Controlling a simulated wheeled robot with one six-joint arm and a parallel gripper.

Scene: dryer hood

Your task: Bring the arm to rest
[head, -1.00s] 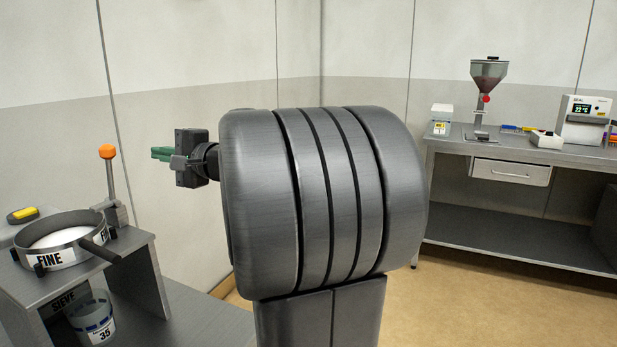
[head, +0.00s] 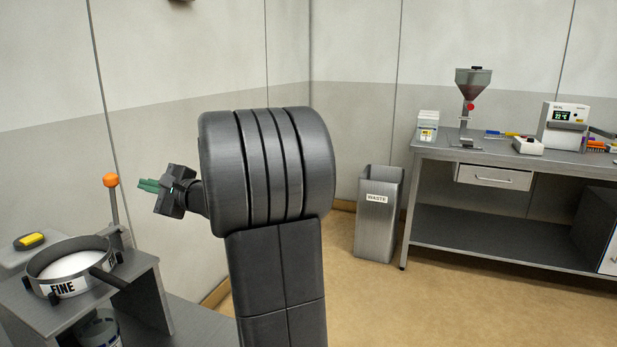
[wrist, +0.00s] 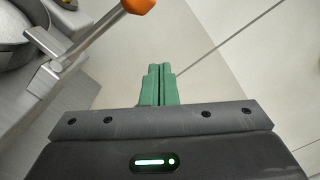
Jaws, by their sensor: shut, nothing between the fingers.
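My gripper (head: 148,185) has green fingers and points left in the head view, in the air to the right of a lever with an orange knob. In the wrist view the green fingers (wrist: 159,85) lie together with nothing between them. The large dark links of my own arm fill the middle of the head view.
The lever's orange knob (head: 110,180) stands near my gripper; it also shows in the wrist view (wrist: 138,5). A sieve marked FINE (head: 95,281) sits on a grey stand at left. A waste bin (head: 376,225) stands beside the workbench (head: 440,152). Open floor lies at right.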

